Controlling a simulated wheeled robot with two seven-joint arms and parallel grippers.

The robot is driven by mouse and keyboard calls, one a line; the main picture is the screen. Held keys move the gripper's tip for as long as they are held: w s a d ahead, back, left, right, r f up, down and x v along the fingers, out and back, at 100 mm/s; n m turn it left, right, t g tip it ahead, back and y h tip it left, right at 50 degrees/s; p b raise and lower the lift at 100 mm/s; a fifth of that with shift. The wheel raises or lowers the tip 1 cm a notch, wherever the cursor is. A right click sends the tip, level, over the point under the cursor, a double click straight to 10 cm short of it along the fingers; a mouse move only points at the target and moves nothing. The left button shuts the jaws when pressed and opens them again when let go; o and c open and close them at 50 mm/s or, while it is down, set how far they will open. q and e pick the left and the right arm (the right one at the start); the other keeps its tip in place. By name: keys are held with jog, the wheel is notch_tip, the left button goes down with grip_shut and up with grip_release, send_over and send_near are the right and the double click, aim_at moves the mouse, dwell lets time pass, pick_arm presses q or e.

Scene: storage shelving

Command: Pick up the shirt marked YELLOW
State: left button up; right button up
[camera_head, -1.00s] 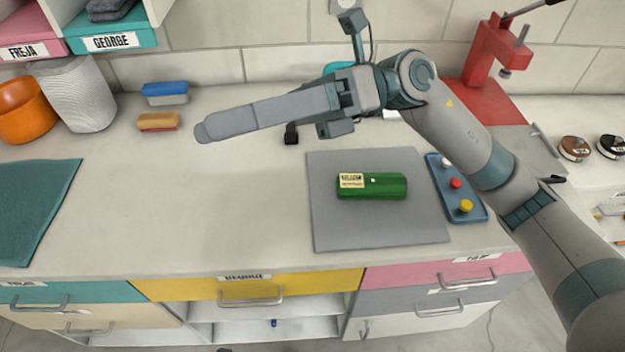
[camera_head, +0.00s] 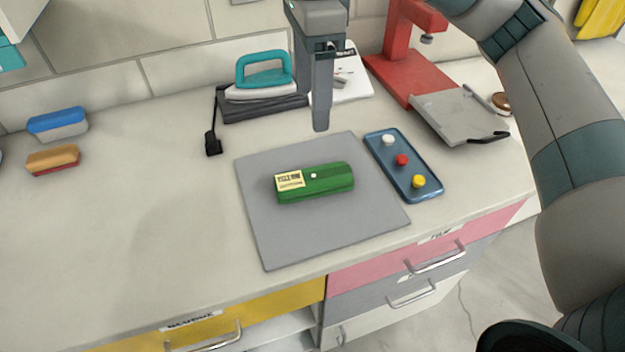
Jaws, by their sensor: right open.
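A green folded shirt (camera_head: 326,183) lies on a grey mat (camera_head: 275,242) on the counter. It has a pale yellow label (camera_head: 290,180) at its left end, whose small print I cannot read surely, and a small white button-like dot. My right gripper (camera_head: 321,126) points down above the counter, near the back edge of the mat and behind the shirt as seen here. It is open and apart from the shirt. It is seen edge-on, so one finger mostly hides the other. My left gripper is out of view.
A blue tray (camera_head: 431,194) with red, white and yellow knobs lies right of the mat. Behind stand a teal iron (camera_head: 263,70) and a red press (camera_head: 395,45). Two brushes lie at left, one blue (camera_head: 57,121), one orange (camera_head: 52,158). The counter left of the mat is clear.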

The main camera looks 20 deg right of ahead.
jog(key=shift+f, duration=0.1)
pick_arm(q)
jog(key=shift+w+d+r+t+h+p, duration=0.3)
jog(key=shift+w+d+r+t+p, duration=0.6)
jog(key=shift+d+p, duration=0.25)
pick_arm(e)
send_over(310, 176)
notch_tip(310, 176, down, 12)
jog(key=shift+w+d, duration=0.1)
jog(key=shift+d, duration=0.05)
jog(key=shift+f, duration=0.1)
jog(key=shift+f, duration=0.2)
jog(key=shift+f+p, duration=0.4)
jog(key=shift+p, duration=0.05)
jog(key=f, duration=0.1)
jog(key=f+p, duration=0.1)
jog(key=f, duration=0.1)
jog(key=shift+s, duration=0.2)
jog(key=shift+f, duration=0.4)
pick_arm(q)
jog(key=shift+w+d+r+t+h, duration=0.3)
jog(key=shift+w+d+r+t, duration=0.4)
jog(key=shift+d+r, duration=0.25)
